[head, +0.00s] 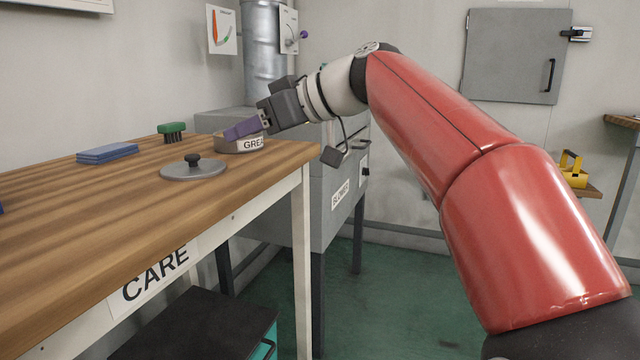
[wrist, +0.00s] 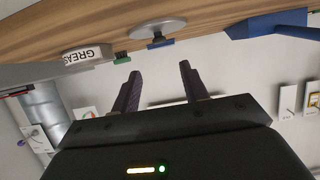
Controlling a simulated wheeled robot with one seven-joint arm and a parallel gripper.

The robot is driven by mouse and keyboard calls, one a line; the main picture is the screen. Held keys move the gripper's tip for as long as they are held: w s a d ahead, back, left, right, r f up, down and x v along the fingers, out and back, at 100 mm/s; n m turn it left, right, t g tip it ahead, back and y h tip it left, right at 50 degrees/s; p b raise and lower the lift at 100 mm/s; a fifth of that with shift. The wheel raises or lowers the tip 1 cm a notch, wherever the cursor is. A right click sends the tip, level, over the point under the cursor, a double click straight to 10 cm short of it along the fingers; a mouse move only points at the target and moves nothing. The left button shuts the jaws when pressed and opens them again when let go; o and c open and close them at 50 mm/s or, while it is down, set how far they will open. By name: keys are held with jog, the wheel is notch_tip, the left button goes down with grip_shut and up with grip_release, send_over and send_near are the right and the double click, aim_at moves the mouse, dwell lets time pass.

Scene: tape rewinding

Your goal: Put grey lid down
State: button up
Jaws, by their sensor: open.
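The grey lid (head: 193,170) lies flat on the wooden table with its dark knob up. It also shows in the wrist view (wrist: 150,26), where the picture is turned upside down. My gripper (head: 232,131) is beyond the lid and to its right in the head view, its purple fingers overlapping the grease tin. In the wrist view my gripper (wrist: 158,72) has its fingers spread, with nothing between them. The lid is apart from the fingers. The round tin marked "GREA" (head: 250,145) stands near the table's far right corner; its top is partly hidden by the fingers.
A green brush (head: 172,129) and a blue pad (head: 108,153) lie on the table (head: 90,225) behind and left of the lid. A grey cabinet (head: 330,205) stands beyond the table's right edge. The table in front of the lid is clear.

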jog(key=s+d+f+m+h, duration=0.4)
jog(key=s+d+f, duration=0.4)
jog(key=f, duration=0.3)
jog(key=s+d+f+m+h, duration=0.4)
jog(key=s+d+f, duration=0.4)
jog(key=f, duration=0.4)
jog(key=s+d+f+m+h, duration=0.4)
jog(key=s+d+f, duration=0.4)
jog(key=f, duration=0.3)
jog(key=shift+f+m+t+h, duration=0.3)
jog(key=shift+m, duration=0.5)
notch_tip(320, 180, up, 8)
jog(key=p, duration=0.8)
jog(key=shift+r, duration=0.2)
